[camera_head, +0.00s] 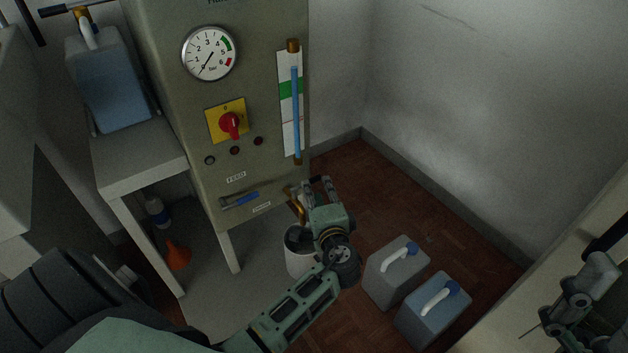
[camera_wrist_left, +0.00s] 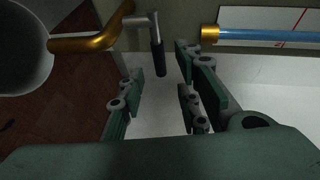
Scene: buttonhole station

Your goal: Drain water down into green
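The sight glass (camera_head: 296,115) is a vertical tube on a white plate with a green band (camera_head: 291,87). Its blue column reaches above the band. The tube's brass end and blue column also show in the wrist view (camera_wrist_left: 255,36). A brass drain pipe (camera_head: 297,205) comes from under the boiler cabinet, above a pale bucket (camera_head: 299,262). In the wrist view, the pipe (camera_wrist_left: 95,42) carries a valve lever with a black grip (camera_wrist_left: 159,58). My left gripper (camera_head: 316,187) is open, its fingers either side of the grip's line; contact is unclear. My right gripper (camera_head: 578,300) is partly visible.
A pressure gauge (camera_head: 209,53) reads near 0. A red switch (camera_head: 230,124) and blue-handled lever (camera_head: 240,200) are on the cabinet. Two canisters (camera_head: 396,274) (camera_head: 434,310) stand on the floor; another (camera_head: 107,80) is on a stand. An orange funnel (camera_head: 177,255) lies below it.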

